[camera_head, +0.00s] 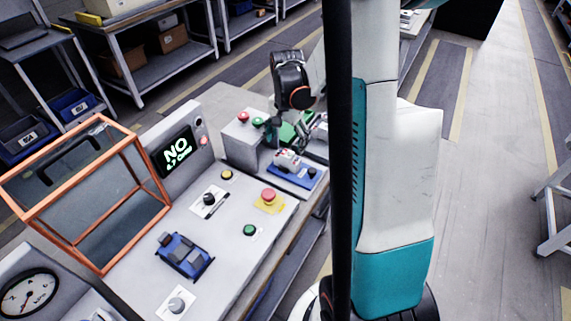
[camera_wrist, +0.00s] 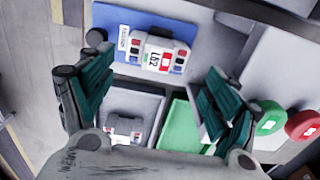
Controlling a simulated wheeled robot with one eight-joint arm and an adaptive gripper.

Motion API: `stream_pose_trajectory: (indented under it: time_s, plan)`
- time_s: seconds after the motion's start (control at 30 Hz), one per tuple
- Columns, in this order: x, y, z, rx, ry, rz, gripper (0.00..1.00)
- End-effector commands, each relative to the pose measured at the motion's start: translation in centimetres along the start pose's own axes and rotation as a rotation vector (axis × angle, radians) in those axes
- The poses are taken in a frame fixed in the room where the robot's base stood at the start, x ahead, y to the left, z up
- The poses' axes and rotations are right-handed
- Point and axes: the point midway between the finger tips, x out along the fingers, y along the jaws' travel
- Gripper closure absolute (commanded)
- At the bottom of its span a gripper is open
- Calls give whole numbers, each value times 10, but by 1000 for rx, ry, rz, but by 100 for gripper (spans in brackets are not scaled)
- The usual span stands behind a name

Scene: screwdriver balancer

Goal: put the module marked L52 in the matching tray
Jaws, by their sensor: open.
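The module marked L52 (camera_wrist: 160,51) is white with red and blue parts and sits on a flat blue panel (camera_wrist: 104,18), which has a white label too small to read. In the head view the module (camera_head: 288,157) is on the blue panel (camera_head: 308,178) at the near end of the far bench. My gripper (camera_wrist: 158,68) is open, its teal fingers spread on either side of the module in the wrist view, not closed on it. A green tray (camera_wrist: 180,132) and a grey tray (camera_wrist: 145,103) lie beside the panel. Another module (camera_wrist: 124,129) stands in the grey tray.
A green button (camera_wrist: 270,117) and a red button (camera_wrist: 305,124) stand right of the trays. The near console holds a blue device (camera_head: 185,256), a red stop button (camera_head: 268,195) and a display (camera_head: 174,152). An orange frame (camera_head: 100,190) stands at left.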

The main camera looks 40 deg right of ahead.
Motion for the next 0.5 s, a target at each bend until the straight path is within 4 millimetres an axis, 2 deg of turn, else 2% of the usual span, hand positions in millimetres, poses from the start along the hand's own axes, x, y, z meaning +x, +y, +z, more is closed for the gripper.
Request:
stream_pose_trajectory:
  time_s: [0.03, 0.37, 0.5]
  plan:
    - [10, 0, 0, 0, 0, 0, 18]
    - [30, 1, 0, 0, 0, 0, 18]
    - [49, 3, 0, 0, 0, 0, 18]
